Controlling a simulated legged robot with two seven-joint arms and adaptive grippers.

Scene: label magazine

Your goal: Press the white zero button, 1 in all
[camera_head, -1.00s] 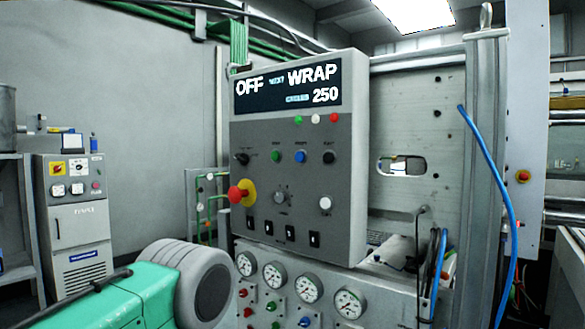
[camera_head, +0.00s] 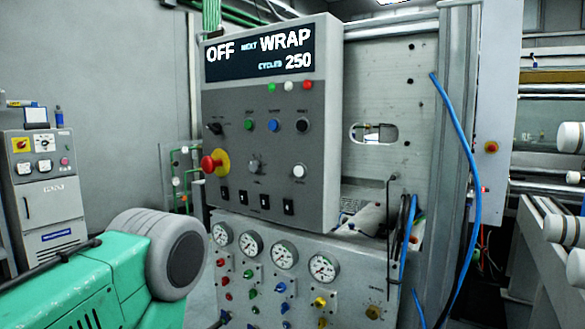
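A grey control box (camera_head: 318,140) stands in the middle of the head view. Its display (camera_head: 260,52) reads OFF, NEXT, WRAP, CYCLES 250. A round white button (camera_head: 298,171) sits at the lower right of its face. It seems to stand out; its label is too small to read. To its left are a white-and-grey knob (camera_head: 254,167) and a red mushroom button (camera_head: 208,163) on yellow. Above are a black knob (camera_head: 214,128), and green (camera_head: 248,124), blue (camera_head: 273,125) and black (camera_head: 302,124) buttons. Neither of my grippers is in view.
Several gauges (camera_head: 322,267) and coloured valve knobs are below the box. A blue hose (camera_head: 464,160) hangs at the right. A smaller grey cabinet (camera_head: 47,190) stands far left. White-ended rollers (camera_head: 562,229) show at the right edge. Space before the box face looks clear.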

